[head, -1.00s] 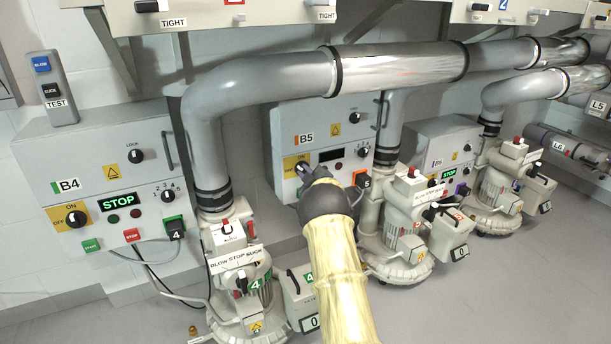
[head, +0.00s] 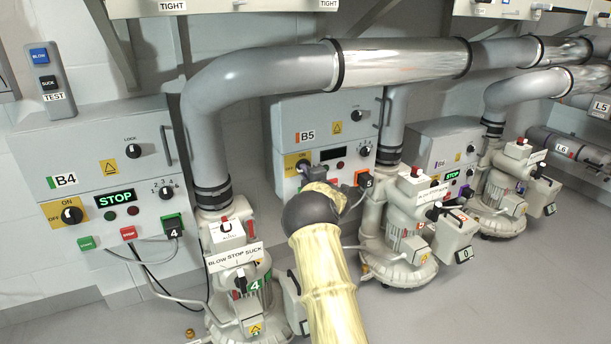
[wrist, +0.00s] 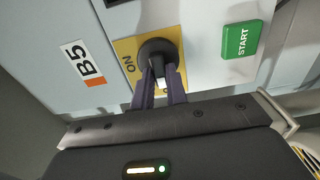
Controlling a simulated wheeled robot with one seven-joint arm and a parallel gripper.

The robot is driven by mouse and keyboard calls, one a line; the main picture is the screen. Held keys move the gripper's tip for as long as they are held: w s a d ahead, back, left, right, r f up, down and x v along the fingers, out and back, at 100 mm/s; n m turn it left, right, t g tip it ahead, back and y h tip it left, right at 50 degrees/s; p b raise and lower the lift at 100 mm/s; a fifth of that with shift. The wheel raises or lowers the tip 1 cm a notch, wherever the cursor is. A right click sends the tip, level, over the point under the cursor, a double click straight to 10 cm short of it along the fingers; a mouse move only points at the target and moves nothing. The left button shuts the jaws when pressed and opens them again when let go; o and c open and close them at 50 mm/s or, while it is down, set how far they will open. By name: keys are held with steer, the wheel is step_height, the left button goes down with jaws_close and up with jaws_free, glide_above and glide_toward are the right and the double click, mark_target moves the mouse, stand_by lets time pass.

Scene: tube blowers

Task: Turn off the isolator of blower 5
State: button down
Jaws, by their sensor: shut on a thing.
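The B5 control box (head: 283,122) stands on the wall side in the middle of the head view. Its isolator is a black rotary knob (wrist: 157,52) on a yellow ON/OFF plate (wrist: 126,47); the plate also shows in the head view (head: 290,160). My gripper (wrist: 162,88) has its two purple fingers closed on the knob, one on each side. A pale mark shows on the knob between the fingers. In the head view my wrist and arm hide the box's lower part. The OFF label is hidden in the wrist view.
A green START button (wrist: 241,39) lies beside the isolator. The B5 display (head: 332,154) is dark. The B4 box (head: 85,160) shows STOP at left. Blower 4 (head: 238,285) and blower 5 (head: 400,240) flank my arm. A thick pipe (head: 400,62) runs above.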

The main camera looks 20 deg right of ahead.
steer(key=shift+f, duration=0.15)
steer(key=c, duration=1.4)
jaws_free()
steer(key=s+p, duration=0.5)
steer(key=s, duration=1.2)
steer(key=shift+s+d, duration=0.2)
steer(key=shift+d, duration=0.1)
